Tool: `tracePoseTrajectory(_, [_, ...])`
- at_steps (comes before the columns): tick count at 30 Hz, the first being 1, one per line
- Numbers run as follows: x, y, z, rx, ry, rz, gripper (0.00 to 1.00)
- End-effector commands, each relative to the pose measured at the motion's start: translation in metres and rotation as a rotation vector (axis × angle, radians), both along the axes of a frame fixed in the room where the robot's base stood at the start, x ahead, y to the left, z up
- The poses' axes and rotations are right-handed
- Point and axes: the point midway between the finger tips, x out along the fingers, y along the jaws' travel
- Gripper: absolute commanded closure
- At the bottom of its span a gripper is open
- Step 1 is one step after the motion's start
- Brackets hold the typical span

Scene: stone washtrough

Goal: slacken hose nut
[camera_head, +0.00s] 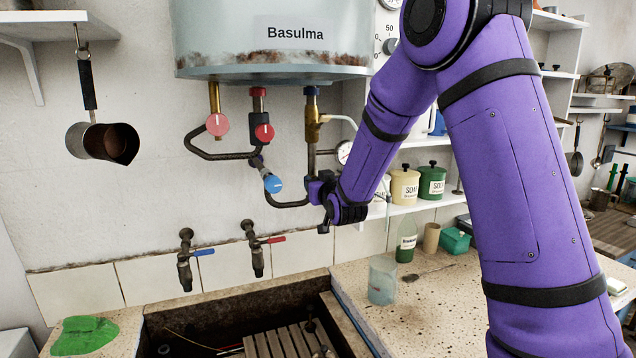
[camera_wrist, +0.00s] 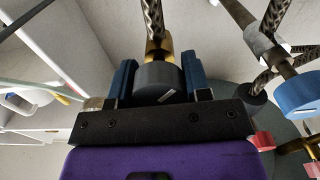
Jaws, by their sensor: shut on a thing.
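The hose nut (camera_wrist: 158,82) is a dark grey round collar with a small white mark on its face. In the wrist view it sits between the two blue-grey fingers of my gripper (camera_wrist: 161,74), which are shut on it. A brass fitting (camera_wrist: 155,48) and a braided hose (camera_wrist: 152,18) show beyond the nut. In the head view my gripper (camera_head: 318,188) is under the pipe with the brass valve (camera_head: 312,122), below the boiler (camera_head: 268,72) marked Basulma. The nut is hidden there behind the gripper. Whether the nut has turned cannot be told.
Red and blue valve knobs (camera_head: 265,132) and other hoses (camera_head: 215,155) hang close to the left of the gripper. Two wall taps (camera_head: 186,258) stand above the stone trough (camera_head: 345,318). Shelves with jars (camera_head: 404,186) lie to the right, behind my arm.

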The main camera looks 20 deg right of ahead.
Motion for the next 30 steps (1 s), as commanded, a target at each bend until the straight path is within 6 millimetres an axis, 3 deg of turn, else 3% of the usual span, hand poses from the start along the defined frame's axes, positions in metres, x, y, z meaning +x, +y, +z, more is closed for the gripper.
tracePoseTrajectory(2, [0.0,0.0,0.001,0.0,-0.003,-0.001,0.8])
tracePoseTrajectory(3, [0.0,0.0,0.001,0.0,-0.003,-0.001,0.47])
tracePoseTrajectory(6, [0.0,0.0,0.001,0.001,-0.001,-0.001,0.3])
tracePoseTrajectory(17, [-0.007,0.0,0.0,0.001,0.001,0.0,0.3])
tracePoseTrajectory(30, [-0.083,0.0,0.002,0.001,-0.001,0.0,0.3])
